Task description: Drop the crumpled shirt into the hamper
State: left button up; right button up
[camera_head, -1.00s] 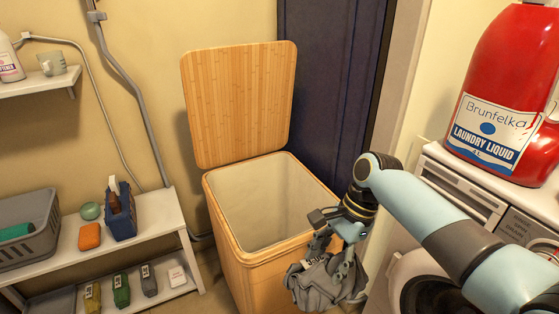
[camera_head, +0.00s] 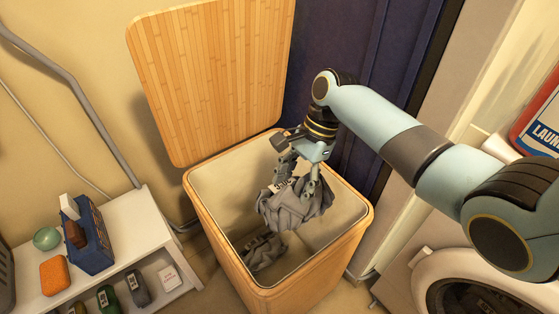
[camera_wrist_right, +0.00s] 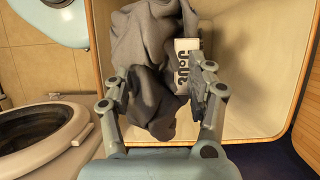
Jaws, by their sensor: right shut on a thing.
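The crumpled grey shirt (camera_head: 293,207) with a white label hangs from my right gripper (camera_head: 297,178) above the hamper's opening. In the right wrist view the shirt (camera_wrist_right: 150,45) sits between the two fingers of the right gripper (camera_wrist_right: 162,88), which is shut on it. The wooden hamper (camera_head: 325,272) stands open with a pale lining, and its bamboo lid (camera_head: 212,80) is raised at the back. My left gripper is in neither view.
A white shelf unit (camera_head: 125,235) with a blue caddy (camera_head: 90,240), an orange soap (camera_head: 54,275) and several small bottles stands left of the hamper. A washer (camera_head: 440,270) is at the right, with a red detergent jug (camera_head: 545,125) above. A dark blue door is behind.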

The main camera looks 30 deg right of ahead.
jog(key=shift+w+f, duration=0.15)
jog(key=shift+w, duration=0.05)
jog(key=shift+f+b, duration=0.25)
jog(key=shift+b, duration=0.2)
notch_tip(320, 180, down, 4)
jog(key=b, duration=0.5)
jog(key=shift+f, duration=0.4)
notch_tip(320, 180, down, 8)
jog(key=b, duration=0.3)
jog(key=shift+r, duration=0.2)
jog(key=o, duration=1.7)
jog(key=shift+r, duration=0.1)
